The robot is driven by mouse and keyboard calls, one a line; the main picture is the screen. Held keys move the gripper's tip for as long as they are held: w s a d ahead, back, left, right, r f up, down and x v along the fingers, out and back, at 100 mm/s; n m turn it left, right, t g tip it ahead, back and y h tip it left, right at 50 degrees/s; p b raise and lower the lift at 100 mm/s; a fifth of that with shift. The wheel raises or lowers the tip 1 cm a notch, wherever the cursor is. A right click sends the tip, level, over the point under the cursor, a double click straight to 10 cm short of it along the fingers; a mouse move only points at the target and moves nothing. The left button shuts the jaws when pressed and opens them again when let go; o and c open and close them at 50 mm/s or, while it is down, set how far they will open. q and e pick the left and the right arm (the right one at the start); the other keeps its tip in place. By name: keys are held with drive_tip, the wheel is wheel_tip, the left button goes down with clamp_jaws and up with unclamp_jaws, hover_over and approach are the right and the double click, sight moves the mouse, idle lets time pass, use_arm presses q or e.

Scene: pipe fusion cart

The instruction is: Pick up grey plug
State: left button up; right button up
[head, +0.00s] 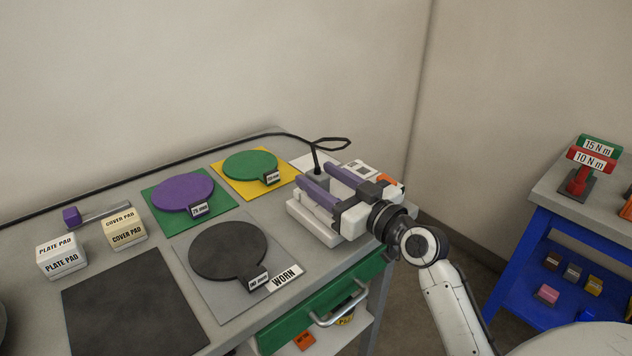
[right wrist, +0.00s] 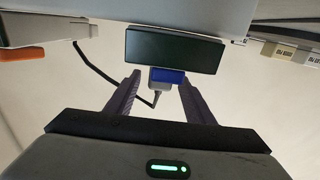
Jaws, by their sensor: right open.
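The grey plug (head: 317,179) stands at the back right of the cart top, with a black cable rising from its top. My right gripper (head: 319,176) comes in from the right, its two purple fingers spread apart, with the plug between their tips. In the right wrist view, the fingers (right wrist: 160,82) are apart and a small grey body, likely the plug (right wrist: 158,87), shows between them beside a blue patch. I cannot tell whether either finger touches it. My left gripper is not in view.
A white device (head: 315,221) lies under and beside my right gripper. Purple (head: 182,191), green (head: 250,164) and dark (head: 227,248) discs lie on mats to the left. The black cable (head: 170,161) runs along the back edge. A blue cart (head: 520,250) stands at right.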

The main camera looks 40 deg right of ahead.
drive_tip(key=w, duration=0.2)
drive_tip(key=w+p, duration=0.1)
drive_tip(key=w, duration=0.1)
drive_tip(key=shift+w+a+r, duration=0.15)
drive_tip(key=shift+w+r, duration=0.05)
drive_tip(key=shift+w+f, duration=0.1)
drive_tip(key=shift+w, duration=0.4)
drive_tip(key=c, duration=1.1)
